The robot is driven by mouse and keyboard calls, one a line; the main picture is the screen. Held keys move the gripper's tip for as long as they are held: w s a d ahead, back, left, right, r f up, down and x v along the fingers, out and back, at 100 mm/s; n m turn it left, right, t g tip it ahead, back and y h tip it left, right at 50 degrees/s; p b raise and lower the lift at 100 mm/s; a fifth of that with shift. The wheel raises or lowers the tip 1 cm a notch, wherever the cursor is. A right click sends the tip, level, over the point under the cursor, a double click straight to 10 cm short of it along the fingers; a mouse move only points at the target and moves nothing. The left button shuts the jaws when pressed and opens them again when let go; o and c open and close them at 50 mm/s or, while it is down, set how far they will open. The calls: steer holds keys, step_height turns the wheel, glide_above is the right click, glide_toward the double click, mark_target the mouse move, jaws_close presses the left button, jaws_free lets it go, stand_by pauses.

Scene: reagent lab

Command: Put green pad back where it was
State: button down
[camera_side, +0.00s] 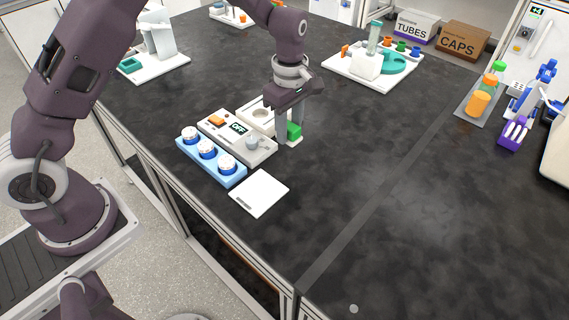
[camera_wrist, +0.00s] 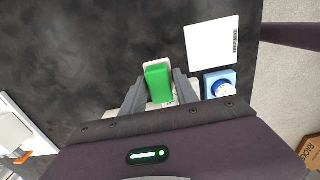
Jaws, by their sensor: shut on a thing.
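The green pad (camera_side: 294,131) is between the two fingers of my gripper (camera_side: 290,138) in the side view. My gripper is shut on it and points down at the right end of a cream-coloured tray (camera_side: 297,141). In the wrist view the green pad (camera_wrist: 158,82) shows upright between the fingertips of my gripper (camera_wrist: 158,76). A pale part of the tray shows beneath it. The fingers partly hide the pad in the side view, and I cannot tell whether its bottom touches the tray.
A grey device (camera_side: 262,152) with a small display and a blue holder (camera_side: 235,181) with several white-topped knobs stand close by. A white square plate (camera_side: 259,193) lies in front. A white station with teal parts (camera_side: 345,84) stands behind.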

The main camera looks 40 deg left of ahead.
mark_target(288, 164)
step_height(288, 164, down, 9)
steer(key=shift+r, duration=0.1)
steer(key=c, duration=0.9)
jaws_free()
steer(key=shift+f, duration=0.2)
steer(key=shift+c, duration=0.2)
